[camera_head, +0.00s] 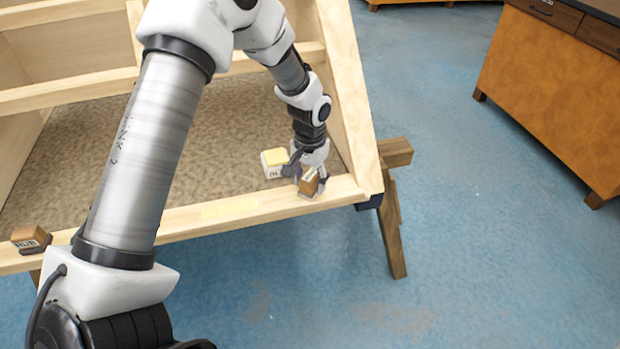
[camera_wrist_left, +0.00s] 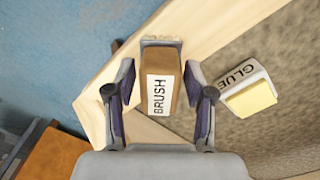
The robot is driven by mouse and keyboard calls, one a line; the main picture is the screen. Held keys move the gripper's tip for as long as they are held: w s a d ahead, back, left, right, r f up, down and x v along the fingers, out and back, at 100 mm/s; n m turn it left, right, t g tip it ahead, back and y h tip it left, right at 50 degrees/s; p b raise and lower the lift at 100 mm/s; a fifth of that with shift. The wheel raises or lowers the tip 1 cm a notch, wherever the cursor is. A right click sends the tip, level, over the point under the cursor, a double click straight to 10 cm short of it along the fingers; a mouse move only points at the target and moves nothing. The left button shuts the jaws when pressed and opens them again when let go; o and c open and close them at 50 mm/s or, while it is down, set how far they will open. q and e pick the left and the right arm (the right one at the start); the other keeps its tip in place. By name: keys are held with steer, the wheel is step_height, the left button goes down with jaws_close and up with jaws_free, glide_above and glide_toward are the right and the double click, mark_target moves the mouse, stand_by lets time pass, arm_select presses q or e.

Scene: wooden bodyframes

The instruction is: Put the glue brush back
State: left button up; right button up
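The glue brush is a brown block with a white label reading BRUSH (camera_wrist_left: 161,88); in the head view it (camera_head: 310,183) is at the near right corner of the wooden frame. My left gripper (camera_head: 306,172) points down over it. In the left wrist view the fingers (camera_wrist_left: 160,95) stand on both sides of the brush, with gaps visible between fingers and block. The white glue container with a yellow top (camera_wrist_left: 249,91) stands beside it on the brown panel, also in the head view (camera_head: 273,162). My right gripper is not in view.
The wooden frame's front rail (camera_head: 230,209) has a pale yellow patch. A brown block labelled HUB or similar (camera_head: 30,238) sits at its left end. A sawhorse leg (camera_head: 392,235) supports the right corner. A wooden cabinet (camera_head: 555,95) stands far right, with open blue floor between.

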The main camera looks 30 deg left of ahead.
mark_target(310, 174)
arm_select(q)
step_height(310, 174, up, 12)
steer(key=p, duration=0.1)
steer(key=shift+r, duration=0.2)
stand_by(0.3)
